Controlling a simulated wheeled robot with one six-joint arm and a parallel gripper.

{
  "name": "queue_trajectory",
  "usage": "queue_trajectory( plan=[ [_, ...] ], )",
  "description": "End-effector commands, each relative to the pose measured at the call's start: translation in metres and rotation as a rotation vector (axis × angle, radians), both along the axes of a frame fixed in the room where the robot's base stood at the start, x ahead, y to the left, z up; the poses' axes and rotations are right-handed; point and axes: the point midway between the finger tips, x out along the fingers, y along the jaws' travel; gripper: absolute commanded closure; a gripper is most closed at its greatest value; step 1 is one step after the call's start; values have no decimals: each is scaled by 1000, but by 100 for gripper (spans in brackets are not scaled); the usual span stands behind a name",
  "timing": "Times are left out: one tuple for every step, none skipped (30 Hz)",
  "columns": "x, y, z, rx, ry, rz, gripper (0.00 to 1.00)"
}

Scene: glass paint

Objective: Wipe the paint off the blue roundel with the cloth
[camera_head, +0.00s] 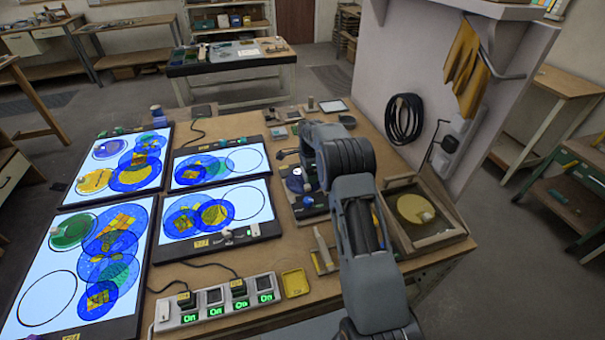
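Several blue roundels with yellow or green pieces lie on lit panels at the left. They show on the far-left panel (137,165), the near-left panel (117,228) and the two smaller middle panels (203,170) (183,220). I cannot tell which one the task means or which marks are paint. Yellow cloth-like pieces (465,70) hang on the wall at the right; I cannot tell whether these are the task's cloth. My arm rises from the bottom right of centre and bends over the bench's right half. My gripper's fingers cannot be made out at its far end.
A switch strip (217,302) with green "On" displays and a yellow square dish (296,282) sit at the bench front. A wooden tray (447,237) with a tan disc (413,209) is right of my arm. Cables run beside the panels. Small items crowd the back edge.

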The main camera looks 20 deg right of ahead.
Motion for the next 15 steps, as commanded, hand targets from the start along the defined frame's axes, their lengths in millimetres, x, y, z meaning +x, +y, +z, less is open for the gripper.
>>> queue_trajectory(
  plan=[
    [-1,-5,-3,-1,6,-2,45],
    [-1,-6,-3,-1,6,-2,45],
    [-1,-8,-3,-1,6,-2,45],
    [-2,-9,-3,-1,6,-1,45],
    [-2,-9,-3,-1,6,-1,45],
    [-1,-9,-3,-1,6,-1,45],
    [-1,-8,-3,-1,6,0,45],
    [-1,-7,-3,-1,6,0,45],
    [-1,-5,-3,-1,6,1,45],
    [-1,-4,-3,0,6,1,45],
    [-1,-2,-3,0,6,2,45],
    [-1,1,-3,0,6,3,45],
    [-1,4,-3,0,6,4,45],
    [-1,6,-3,0,6,4,45],
    [-1,9,-3,0,6,4,45]
  ],
)
